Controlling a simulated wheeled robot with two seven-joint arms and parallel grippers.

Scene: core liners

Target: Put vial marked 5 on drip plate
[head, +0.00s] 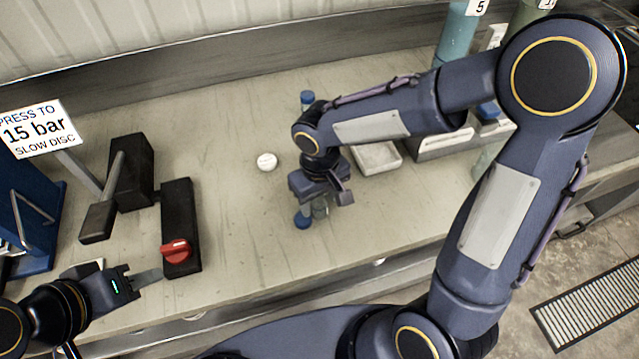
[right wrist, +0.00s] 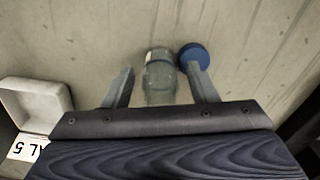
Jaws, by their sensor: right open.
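My right gripper (head: 312,210) is open and low over the bench. In the right wrist view a greyish clear vial (right wrist: 160,80) lies between its spread fingers (right wrist: 160,85), apart from both as far as I can tell. It shows partly in the head view (head: 320,208). A round blue cap (right wrist: 193,55) is beside the right-hand fingertip, also in the head view (head: 302,221). No number shows on the vial. A shallow white tray (head: 378,160), possibly the drip plate, also shows in the wrist view (right wrist: 35,95). My left gripper (head: 148,278) is at lower left; its jaw opening is unclear.
A label ending "AL 5" (right wrist: 25,149) is by the tray. A blue-capped vial (head: 307,98) and a white round object (head: 266,161) are behind. A black device with a red knob (head: 176,251) is left. A teal bottle marked 5 (head: 457,35) is at back.

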